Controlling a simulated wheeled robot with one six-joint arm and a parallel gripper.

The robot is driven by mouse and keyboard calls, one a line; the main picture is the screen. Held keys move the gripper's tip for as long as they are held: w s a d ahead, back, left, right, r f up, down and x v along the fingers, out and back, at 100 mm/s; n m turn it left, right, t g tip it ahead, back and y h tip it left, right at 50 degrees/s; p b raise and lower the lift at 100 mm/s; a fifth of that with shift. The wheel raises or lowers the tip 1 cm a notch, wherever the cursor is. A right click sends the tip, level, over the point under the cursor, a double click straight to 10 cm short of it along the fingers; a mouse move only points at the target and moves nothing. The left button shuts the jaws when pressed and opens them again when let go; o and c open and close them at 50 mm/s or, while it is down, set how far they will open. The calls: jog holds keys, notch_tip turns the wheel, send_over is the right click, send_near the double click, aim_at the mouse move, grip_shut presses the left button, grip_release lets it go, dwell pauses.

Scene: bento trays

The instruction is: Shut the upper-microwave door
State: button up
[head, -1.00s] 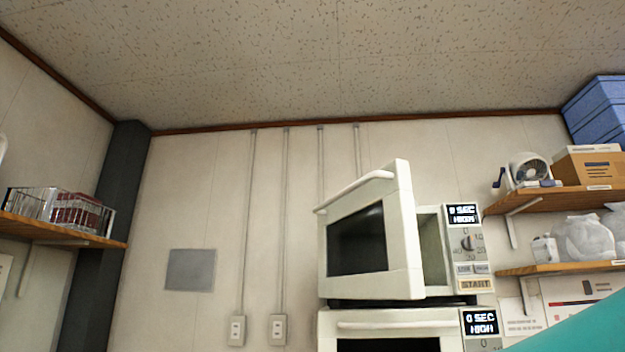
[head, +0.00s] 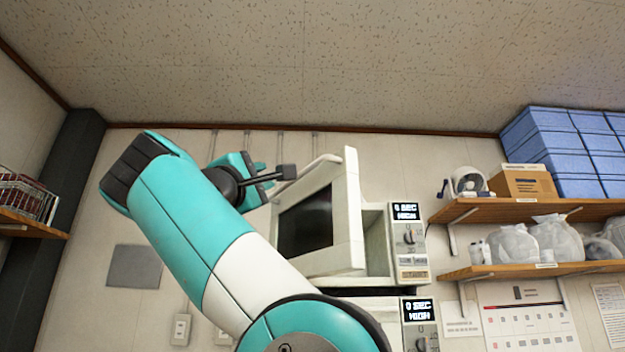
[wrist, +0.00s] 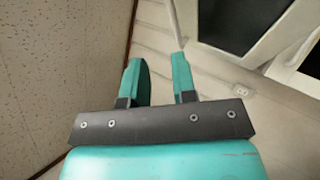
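The upper microwave (head: 410,240) is white, with a control panel reading 0 SEC HIGH. The open cavity shows between door and panel. My gripper (head: 262,178) is in front of and left of the door's upper left part; I cannot tell if they touch in the head view. In the wrist view my gripper (wrist: 158,65) has its two teal fingers apart with nothing between them. A white-framed dark panel, apparently the door (wrist: 185,22), shows beyond, at upper right.
The lower microwave (head: 417,312) sits directly below, partly hidden by my arm. A wire basket (head: 27,197) is at far left.

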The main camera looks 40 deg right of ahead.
aim_at(310, 168)
jog(key=shift+w+d+r+m+g+h+p, duration=0.15)
jog(key=shift+w+d+r+g+p, duration=0.4)
jog(key=shift+d+r+p, duration=1.5)
jog(key=shift+w+d+r+m+g+h+p, duration=0.15)
jog(key=shift+w+d+r+g+p, duration=0.4)
jog(key=shift+d+p, duration=2.8)
jog(key=shift+w+d+r+m+g+h+p, duration=0.2)
jog(key=shift+w+d+r+p, duration=0.45)
jog(key=shift+d+r+p, duration=1.95)
jog(key=shift+a+f+p, duration=0.65)
jog(key=shift+f+p, duration=0.1)
jog(key=shift+f, duration=0.25)
grip_shut()
jog(key=shift+d, duration=0.2)
